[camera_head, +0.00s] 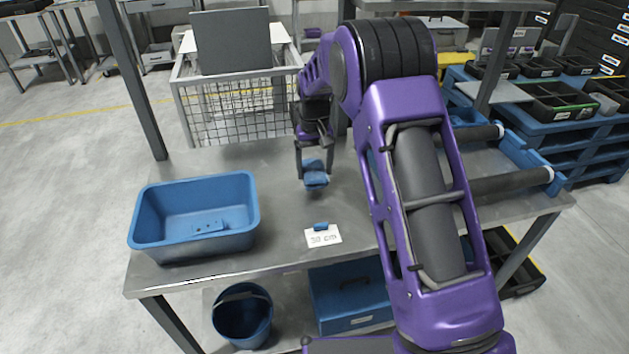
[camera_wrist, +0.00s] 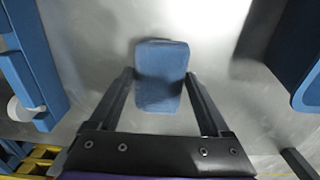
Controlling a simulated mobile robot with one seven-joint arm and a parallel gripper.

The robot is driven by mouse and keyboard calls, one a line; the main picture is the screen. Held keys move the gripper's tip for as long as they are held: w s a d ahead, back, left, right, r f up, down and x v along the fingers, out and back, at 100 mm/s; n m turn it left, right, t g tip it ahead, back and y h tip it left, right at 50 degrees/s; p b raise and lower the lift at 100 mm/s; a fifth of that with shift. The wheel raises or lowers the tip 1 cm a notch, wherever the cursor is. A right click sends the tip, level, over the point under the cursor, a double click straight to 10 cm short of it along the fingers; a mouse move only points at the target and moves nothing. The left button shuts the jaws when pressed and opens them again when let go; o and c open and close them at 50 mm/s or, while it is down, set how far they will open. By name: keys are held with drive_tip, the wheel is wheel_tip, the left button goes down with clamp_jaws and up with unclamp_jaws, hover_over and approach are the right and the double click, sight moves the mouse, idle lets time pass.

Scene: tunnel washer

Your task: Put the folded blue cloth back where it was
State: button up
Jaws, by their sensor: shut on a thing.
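The folded blue cloth (camera_head: 316,180) is between the fingers of my gripper (camera_head: 313,174), over the middle of the grey metal table (camera_head: 270,170). In the wrist view the cloth (camera_wrist: 160,75) is a blue rounded block with both fingers of my gripper (camera_wrist: 159,78) against its sides. My gripper is shut on it. The cloth appears held above the tabletop, with a shadow near it; the exact height is hard to tell.
A blue tub (camera_head: 195,215) stands at the table's left. A white card (camera_head: 323,237) with writing lies near the front edge, with a small blue object (camera_head: 321,226) at it. A wire cage (camera_head: 235,110) stands behind. Rollers (camera_head: 500,184) lie at the right. Bare table surrounds the cloth.

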sight(314, 170)
wheel_tip(314, 170, down, 4)
drive_tip(key=shift+f, duration=0.1)
drive_tip(key=shift+f+b, duration=0.1)
drive_tip(key=shift+b, duration=0.2)
drive_tip(key=o, duration=1.1)
drive_tip(key=shift+o, duration=0.2)
wheel_tip(314, 170, up, 12)
drive_tip(key=shift+r+p, duration=0.15)
drive_tip(key=shift+p, duration=0.65)
